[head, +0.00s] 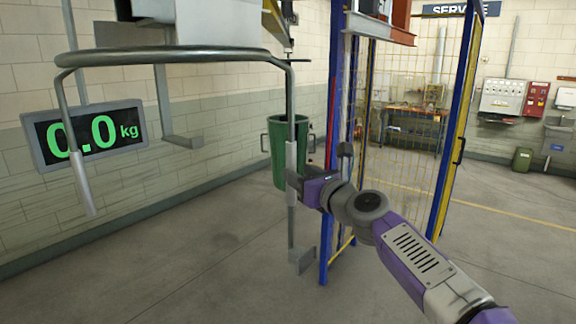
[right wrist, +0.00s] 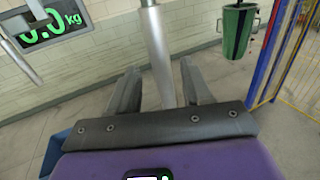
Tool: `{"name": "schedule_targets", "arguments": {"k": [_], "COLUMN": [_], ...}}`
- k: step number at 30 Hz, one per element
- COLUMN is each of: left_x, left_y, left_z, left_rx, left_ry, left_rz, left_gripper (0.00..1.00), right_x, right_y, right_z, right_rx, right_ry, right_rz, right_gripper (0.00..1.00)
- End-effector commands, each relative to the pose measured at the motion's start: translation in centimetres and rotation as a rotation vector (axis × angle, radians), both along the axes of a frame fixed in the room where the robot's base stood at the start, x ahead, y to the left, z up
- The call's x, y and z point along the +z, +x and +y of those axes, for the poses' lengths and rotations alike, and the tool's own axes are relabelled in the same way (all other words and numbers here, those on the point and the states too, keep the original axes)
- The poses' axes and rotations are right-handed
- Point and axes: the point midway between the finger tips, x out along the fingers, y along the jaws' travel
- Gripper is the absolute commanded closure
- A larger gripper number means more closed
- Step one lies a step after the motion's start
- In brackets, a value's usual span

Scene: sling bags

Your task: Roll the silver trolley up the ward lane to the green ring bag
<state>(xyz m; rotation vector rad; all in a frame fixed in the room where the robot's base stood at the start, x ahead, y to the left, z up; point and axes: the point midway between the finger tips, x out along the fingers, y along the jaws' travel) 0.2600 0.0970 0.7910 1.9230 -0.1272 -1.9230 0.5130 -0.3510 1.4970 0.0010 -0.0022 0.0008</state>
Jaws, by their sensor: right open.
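A bent grey tube frame (head: 180,55) spans the upper left of the head view, with silver sleeves on its two down-turned legs; I take it to be the trolley's handle. My right gripper (head: 297,188) is at its right leg. In the right wrist view, the open jaws (right wrist: 160,82) stand either side of the silver sleeve (right wrist: 160,50), with a gap to each finger. A green tapered container (head: 290,150) with side loops is behind that leg; it also shows in the right wrist view (right wrist: 238,30). I cannot tell if it is the ring bag. My left gripper is out of view.
A display reading 0.0 kg (head: 85,135) is at the left. Blue posts (head: 338,120) and a yellow mesh panel (head: 410,100) stand right of the container. A workbench (head: 412,118) is behind the mesh. The grey floor (head: 180,270) in front is clear.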

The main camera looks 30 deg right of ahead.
Motion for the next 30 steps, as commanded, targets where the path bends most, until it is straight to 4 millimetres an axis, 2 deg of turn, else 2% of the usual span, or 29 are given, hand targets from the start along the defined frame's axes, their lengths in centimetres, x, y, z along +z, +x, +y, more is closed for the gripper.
{"name": "schedule_targets", "arguments": {"k": [3, 9, 20, 23, 30], "left_x": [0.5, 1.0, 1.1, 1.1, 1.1], "left_y": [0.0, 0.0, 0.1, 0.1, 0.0], "left_z": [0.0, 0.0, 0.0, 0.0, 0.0], "left_rx": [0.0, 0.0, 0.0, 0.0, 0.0], "left_ry": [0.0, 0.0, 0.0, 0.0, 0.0], "left_rz": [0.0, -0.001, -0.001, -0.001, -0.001], "left_gripper": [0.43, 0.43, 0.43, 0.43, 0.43], "right_x": [0.0, 0.1, 0.0, 0.0, 0.0], "right_y": [2.0, 4.2, 4.8, 4.8, 4.8], "right_z": [0.0, 0.0, 0.0, 0.0, 0.0], "right_rx": [0.0, 0.0, -0.001, -0.001, -0.001], "right_ry": [0.001, -0.001, -0.001, -0.001, -0.001], "right_rz": [0.002, 0.001, 0.0, 0.001, 0.001], "right_gripper": [0.51, 0.51, 0.51, 0.63, 1.0]}}
